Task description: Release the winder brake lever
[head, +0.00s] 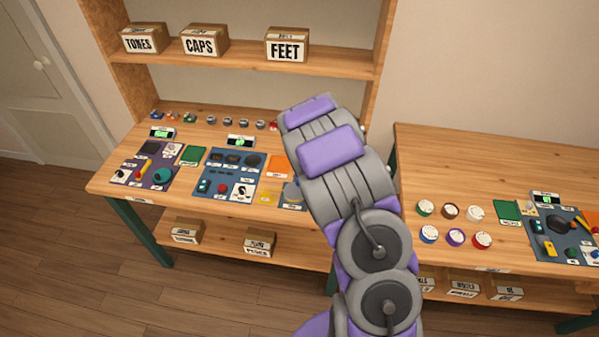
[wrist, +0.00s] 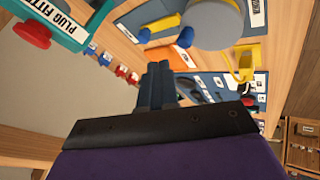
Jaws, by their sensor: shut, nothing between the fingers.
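In the wrist view my gripper (wrist: 158,70) shows as two dark fingers pressed together, pointing up the picture over the bench. Nothing shows between them. Beyond the fingertips are a yellow bar (wrist: 163,24) with a blue end and a round grey disc (wrist: 215,22) on a blue panel. A yellow bracket (wrist: 241,64) stands to the right. I cannot tell which part is the winder brake lever; no readable label names it. In the head view my arm covers the gripper and the right end of the left bench (head: 110,187).
A teal unit (wrist: 62,20) marked PLUG FITTE… with a red knob (wrist: 33,34) is at the wrist view's upper left. The right bench (head: 420,160) holds several dials and a panel (head: 568,240). Boxes marked TONES, CAPS and FEET (head: 287,46) stand on the upper shelf.

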